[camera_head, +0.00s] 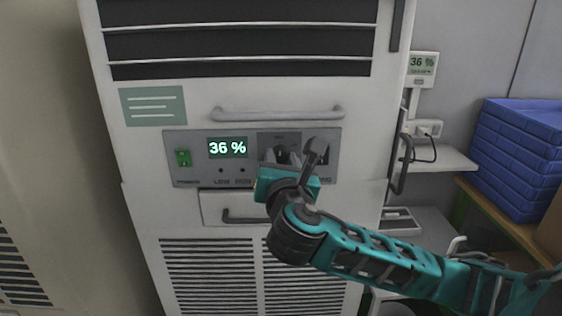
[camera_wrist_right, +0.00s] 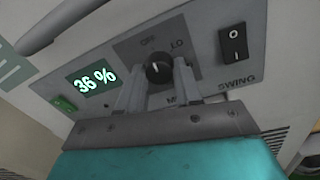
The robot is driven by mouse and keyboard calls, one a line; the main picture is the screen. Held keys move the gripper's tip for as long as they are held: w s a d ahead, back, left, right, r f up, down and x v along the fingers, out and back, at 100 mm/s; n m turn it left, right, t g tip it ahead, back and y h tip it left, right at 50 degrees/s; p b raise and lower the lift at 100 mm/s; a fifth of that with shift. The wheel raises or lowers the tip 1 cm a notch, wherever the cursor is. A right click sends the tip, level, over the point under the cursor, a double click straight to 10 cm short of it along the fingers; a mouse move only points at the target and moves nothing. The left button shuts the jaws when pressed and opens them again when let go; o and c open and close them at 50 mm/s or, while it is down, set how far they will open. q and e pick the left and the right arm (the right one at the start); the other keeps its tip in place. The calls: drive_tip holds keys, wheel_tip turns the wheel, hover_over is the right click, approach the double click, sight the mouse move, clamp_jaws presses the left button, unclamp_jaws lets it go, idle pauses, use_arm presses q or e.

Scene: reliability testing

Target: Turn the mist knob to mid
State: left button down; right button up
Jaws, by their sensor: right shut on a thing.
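The mist knob (camera_wrist_right: 157,72) is a round black dial with a pale mark on its face, on a grey control panel (camera_head: 195,140). In the right wrist view the labels OFF and LO show above it; a label below, starting with M, is partly hidden by a finger. The mark points roughly up in that view; its exact setting is hard to tell. My right gripper (camera_wrist_right: 159,77) is shut on the knob, one finger on each side. In the head view the gripper (camera_head: 283,158) partly covers the knob. My left gripper is not in view.
The panel holds a green switch (camera_head: 183,157), a 36 % display (camera_head: 228,148) and a black rocker switch (camera_wrist_right: 233,44) marked SWING. A bar handle (camera_head: 278,114) runs above; a drawer (camera_head: 213,206) sits below. Blue boxes (camera_head: 520,150) are stacked at right.

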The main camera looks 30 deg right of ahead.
drive_tip(key=m, duration=0.5)
drive_tip(key=shift+m+h, duration=0.3)
drive_tip(key=m, duration=0.5)
drive_tip(key=shift+f+m, duration=0.1)
drive_tip(key=shift+m, duration=0.2)
drive_tip(key=m+b, duration=0.1)
drive_tip(key=m, duration=0.4)
drive_tip(key=shift+m+h, duration=0.3)
drive_tip(key=shift+m, duration=0.1)
drive_tip(key=m+b, duration=0.1)
drive_tip(key=m, duration=0.4)
drive_tip(key=shift+w+h, duration=0.1)
drive_tip(key=shift+h, duration=0.2)
drive_tip(key=shift+m, duration=0.4)
drive_tip(key=o, duration=1)
drive_tip(key=shift+o, duration=0.2)
